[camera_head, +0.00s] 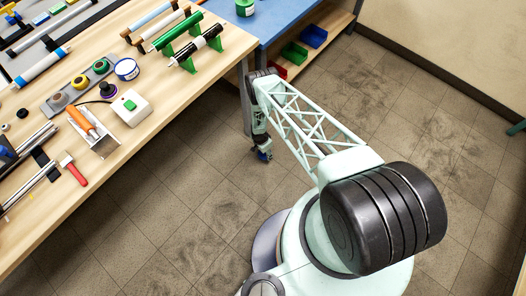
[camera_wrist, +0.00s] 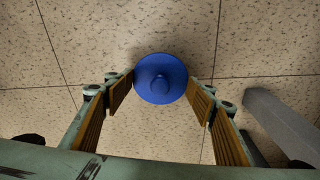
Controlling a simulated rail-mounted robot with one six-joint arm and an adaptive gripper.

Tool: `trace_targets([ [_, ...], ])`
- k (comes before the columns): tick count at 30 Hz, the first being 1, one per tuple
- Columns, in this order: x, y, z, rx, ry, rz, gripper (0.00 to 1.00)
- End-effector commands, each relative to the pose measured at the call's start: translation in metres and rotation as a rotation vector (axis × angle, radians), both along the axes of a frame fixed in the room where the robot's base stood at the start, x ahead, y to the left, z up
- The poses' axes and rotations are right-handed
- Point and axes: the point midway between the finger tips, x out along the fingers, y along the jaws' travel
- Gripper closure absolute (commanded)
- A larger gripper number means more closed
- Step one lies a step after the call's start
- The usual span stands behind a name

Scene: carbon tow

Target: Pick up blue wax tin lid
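The blue wax tin lid (camera_wrist: 160,78) is a round blue disc with a raised knob at its middle. In the wrist view it lies between the tips of my gripper (camera_wrist: 161,84), with the floor behind it. The two fingers stand wide apart, and their tips come right to the lid's left and right edges. I cannot tell whether they press on it. In the head view my gripper (camera_head: 262,152) points down low over the floor beside the table leg, with a bit of blue at its tip. The lid's underside is hidden.
A grey table leg (camera_wrist: 285,120) stands close to the right in the wrist view. The wooden workbench (camera_head: 150,150) holds tools, spools and a blue-white tin (camera_head: 126,69). A blue table (camera_head: 275,18) has red, green and blue bins (camera_head: 313,36) beneath. The tiled floor (camera_head: 190,215) is otherwise clear.

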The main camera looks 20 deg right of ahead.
Motion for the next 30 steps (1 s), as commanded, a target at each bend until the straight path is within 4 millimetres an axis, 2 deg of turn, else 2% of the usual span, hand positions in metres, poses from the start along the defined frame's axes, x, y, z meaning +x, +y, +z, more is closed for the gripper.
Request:
trace_targets([
  [13, -0.012, -0.006, 0.000, 0.001, 0.000, 0.001, 0.53],
  [30, -0.015, -0.007, 0.000, 0.002, 0.000, 0.001, 0.53],
])
